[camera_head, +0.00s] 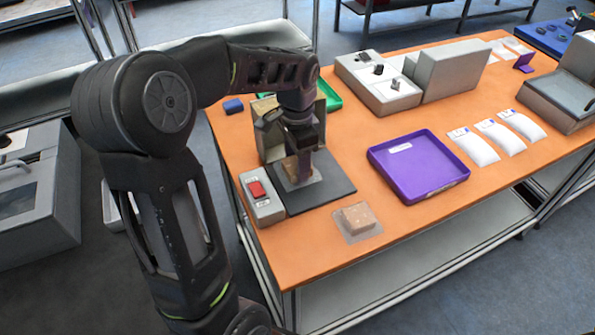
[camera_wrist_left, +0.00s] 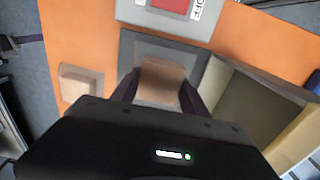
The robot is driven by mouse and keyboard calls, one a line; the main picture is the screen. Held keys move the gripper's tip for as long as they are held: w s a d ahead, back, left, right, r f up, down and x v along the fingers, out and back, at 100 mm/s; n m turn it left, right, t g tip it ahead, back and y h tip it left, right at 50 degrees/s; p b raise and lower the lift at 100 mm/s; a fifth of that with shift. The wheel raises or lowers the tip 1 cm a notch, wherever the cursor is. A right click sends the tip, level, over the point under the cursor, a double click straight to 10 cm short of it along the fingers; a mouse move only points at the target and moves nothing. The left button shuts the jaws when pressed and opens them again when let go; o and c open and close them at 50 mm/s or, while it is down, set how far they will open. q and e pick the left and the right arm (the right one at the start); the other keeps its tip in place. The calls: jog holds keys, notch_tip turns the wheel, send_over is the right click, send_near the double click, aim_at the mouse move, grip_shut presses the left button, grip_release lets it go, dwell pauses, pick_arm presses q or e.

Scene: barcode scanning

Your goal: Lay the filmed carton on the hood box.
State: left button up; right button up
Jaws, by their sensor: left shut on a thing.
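My left gripper (camera_head: 302,168) is shut on a brown carton (camera_wrist_left: 162,82), with one finger on each side of it. It is low over the dark base plate (camera_head: 325,190) in front of the hood box (camera_head: 268,133). In the head view the gripper hides much of that carton, and a paler square shows under it; I cannot tell whether it touches the plate. In the wrist view the open hood box (camera_wrist_left: 255,105) is to the right of the fingers. Another brown carton (camera_head: 358,217) lies on a greyish, film-like sheet near the table's front edge. My right gripper is not in view.
A grey control box with a red button (camera_head: 257,189) stands left of the plate. A purple tray (camera_head: 415,165) is to the right, with white pouches (camera_head: 472,146) beyond it. A green tray (camera_head: 328,95) lies behind. Orange table is bare between plate and purple tray.

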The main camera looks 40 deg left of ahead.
pick_arm(q)
jog(key=shift+f, duration=1.85)
jog(key=shift+f, duration=0.1)
jog(key=shift+f, duration=0.15)
jog(key=o, duration=1.4)
jog(key=shift+o, duration=0.2)
notch_tip(320, 180, up, 12)
jog(key=shift+r, duration=0.25)
